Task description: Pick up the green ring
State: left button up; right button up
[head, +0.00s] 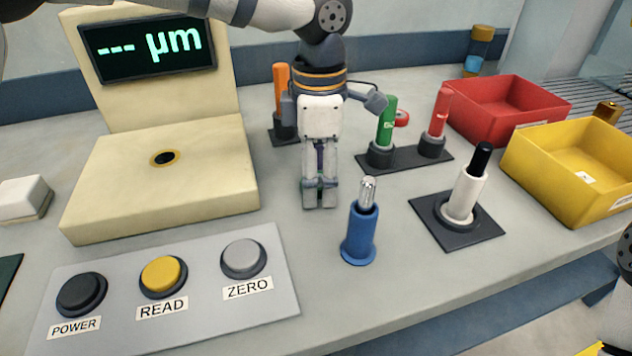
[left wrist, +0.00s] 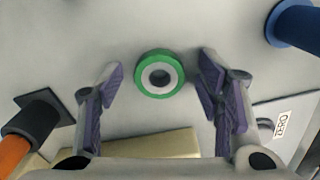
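The green ring (left wrist: 148,88) lies flat on the bench, with a pale inner band and a dark hole in the middle, in the left wrist view. My left gripper (left wrist: 160,66) is open, with one purple-padded finger on each side of the ring and a gap on both sides. In the head view my left gripper (head: 320,196) points straight down to the bench, behind the blue post. There its fingers mostly hide the ring; only a hint of green shows around them. My right gripper is not in view.
A blue post (head: 360,238) with a metal tip stands just in front of the gripper. The cream gauge (head: 215,185) is on the left. Green (head: 387,125), red (head: 439,112) and orange (head: 282,90) handles stand behind. A white post (head: 465,196) and red (head: 478,118) and yellow (head: 540,170) bins are right.

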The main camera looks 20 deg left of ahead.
pick_arm(q)
jog(key=c, duration=0.8)
jog(key=shift+c, duration=0.2)
